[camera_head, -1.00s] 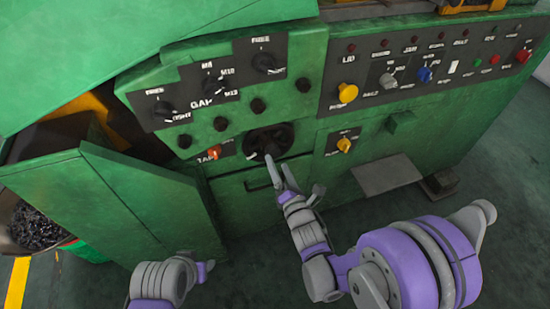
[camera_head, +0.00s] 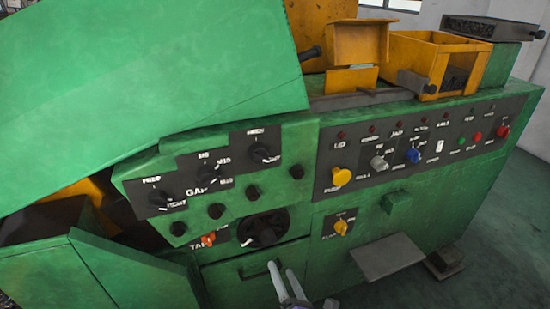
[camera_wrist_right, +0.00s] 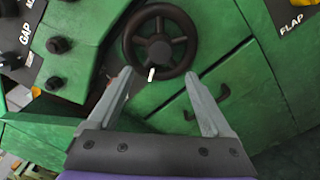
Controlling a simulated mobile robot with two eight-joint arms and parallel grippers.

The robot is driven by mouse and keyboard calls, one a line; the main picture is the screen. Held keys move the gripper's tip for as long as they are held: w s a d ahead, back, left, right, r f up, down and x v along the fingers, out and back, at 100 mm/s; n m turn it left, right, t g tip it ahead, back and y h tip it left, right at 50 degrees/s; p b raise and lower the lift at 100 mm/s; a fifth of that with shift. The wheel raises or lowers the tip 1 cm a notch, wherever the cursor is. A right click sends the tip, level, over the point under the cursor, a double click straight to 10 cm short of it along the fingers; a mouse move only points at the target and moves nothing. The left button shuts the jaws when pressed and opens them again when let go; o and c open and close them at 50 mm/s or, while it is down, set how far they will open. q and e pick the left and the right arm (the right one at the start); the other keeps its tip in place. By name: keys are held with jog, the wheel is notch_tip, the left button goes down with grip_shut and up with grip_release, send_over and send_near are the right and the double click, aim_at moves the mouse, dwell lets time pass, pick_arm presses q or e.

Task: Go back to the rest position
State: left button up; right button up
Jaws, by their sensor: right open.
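My right gripper (camera_head: 284,284) shows at the bottom middle of the head view, in front of the green machine's lower panel (camera_head: 225,287). Its two grey fingers are apart and empty. In the right wrist view the open fingers (camera_wrist_right: 160,105) point toward a black handwheel (camera_wrist_right: 160,40) with a white handle, which stands beyond the fingertips. In the head view the handwheel (camera_head: 263,229) is above the gripper, apart from it. My left gripper is not in view.
The green machine fills most of the view. Its control panel (camera_head: 420,150) carries a yellow knob (camera_head: 341,177), a blue knob (camera_head: 413,155) and a red button (camera_head: 502,131). A grey plate (camera_head: 387,257) juts out at the lower right. Open floor (camera_head: 500,255) lies right of it.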

jog(key=s+d+r+m+g+h+p, duration=0.25)
jog(key=d+m, duration=0.25)
jog(key=m, duration=0.3)
jog(key=s+d+r+m+g+h+p, duration=0.1)
jog(key=d+r+m+g+h+p, duration=0.3)
jog(key=m, duration=0.4)
jog(key=s+d+r+m+g+p, duration=0.1)
jog(key=s+d+m+g+p, duration=0.2)
jog(key=s+m, duration=0.4)
jog(key=s+d+r+m+g+p, duration=0.2)
jog(key=s+m, duration=0.5)
jog(key=s, duration=0.1)
jog(key=n+t+y+b, duration=0.4)
jog(key=t+y+b, duration=0.3)
jog(key=t+b, duration=0.5)
send_near(270, 242)
jog(key=shift+g+h, duration=0.25)
jog(key=x, duration=1)
jog(key=shift+w+a+r+p, duration=0.2)
jog(key=shift+w+r+p, duration=0.1)
jog(key=shift+r, duration=0.1)
